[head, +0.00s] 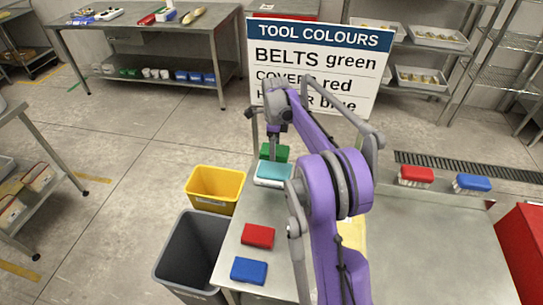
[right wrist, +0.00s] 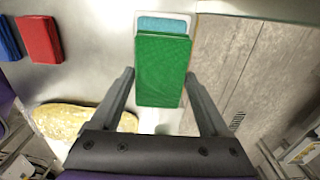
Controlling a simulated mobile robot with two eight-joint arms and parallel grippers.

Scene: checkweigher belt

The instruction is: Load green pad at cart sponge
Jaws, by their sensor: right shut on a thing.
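A green pad (head: 275,152) is at the far end of the steel work surface, and it fills the middle of the right wrist view (right wrist: 163,70). My right gripper (right wrist: 161,80) is shut on it, with one finger at each side. A teal-topped block with a white edge (head: 272,173) sits right beside the green pad. In the right wrist view the pad partly covers this block (right wrist: 165,22); I cannot tell whether they touch. My left gripper is not in view.
A red pad (head: 257,236) and a blue pad (head: 249,270) lie nearer on the surface. A yellow cloth (right wrist: 80,125) lies there too. A yellow bin (head: 215,186) and a grey bin (head: 192,250) stand at left. A sign (head: 318,62) reads belts green. Red and blue brushes (head: 416,176) sit at right.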

